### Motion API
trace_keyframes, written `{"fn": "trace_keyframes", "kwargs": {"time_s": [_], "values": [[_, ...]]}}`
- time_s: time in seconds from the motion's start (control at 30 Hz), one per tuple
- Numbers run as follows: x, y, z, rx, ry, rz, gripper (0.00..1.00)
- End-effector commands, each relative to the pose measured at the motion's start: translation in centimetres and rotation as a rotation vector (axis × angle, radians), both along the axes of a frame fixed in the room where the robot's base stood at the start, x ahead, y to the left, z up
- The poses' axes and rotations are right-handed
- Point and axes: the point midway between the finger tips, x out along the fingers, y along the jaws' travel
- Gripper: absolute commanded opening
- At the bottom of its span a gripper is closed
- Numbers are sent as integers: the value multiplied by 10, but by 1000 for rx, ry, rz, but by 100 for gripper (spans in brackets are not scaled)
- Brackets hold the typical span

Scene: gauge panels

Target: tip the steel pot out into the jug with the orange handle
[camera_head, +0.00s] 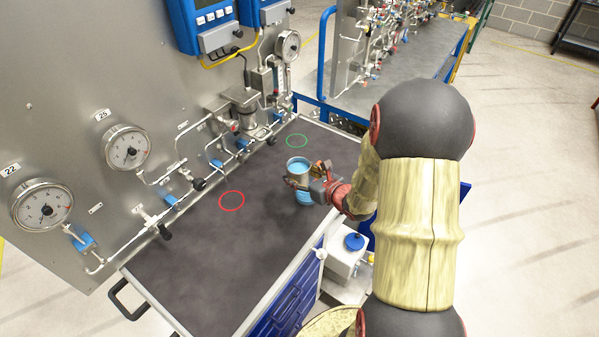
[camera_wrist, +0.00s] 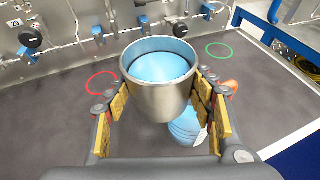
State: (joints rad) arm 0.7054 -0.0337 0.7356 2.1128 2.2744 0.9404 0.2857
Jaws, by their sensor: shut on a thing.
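The steel pot (camera_wrist: 160,98) is held between the padded fingers of my gripper (camera_wrist: 160,105), its open mouth up, with light blue contents inside. In the head view my gripper (camera_head: 308,181) has the pot (camera_head: 297,170) above the worktop. The light blue, ribbed jug (camera_wrist: 187,130) shows below the pot in the wrist view, with a pale label. Part of its orange handle (camera_wrist: 231,87) shows beside the right finger. The pot and fingers hide the jug's mouth. In the head view the jug (camera_head: 304,197) shows just under the pot; I cannot tell if they touch.
The dark worktop (camera_head: 205,265) has a red ring (camera_head: 232,200) and a green ring (camera_head: 297,140), both empty. Behind it stands a gauge panel (camera_head: 80,85) with pipes and valves along its foot. The front left of the worktop is clear.

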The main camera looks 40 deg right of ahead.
Motion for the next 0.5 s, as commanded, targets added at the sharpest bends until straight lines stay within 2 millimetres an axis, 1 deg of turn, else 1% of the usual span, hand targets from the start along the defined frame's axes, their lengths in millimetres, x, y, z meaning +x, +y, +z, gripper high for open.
{"fn": "trace_keyframes", "kwargs": {"time_s": [0.03, 0.5], "values": [[1, -1, 8, 9, 0, 0, 18], [0, 3, 13, 115, 36, 0, 18]]}}
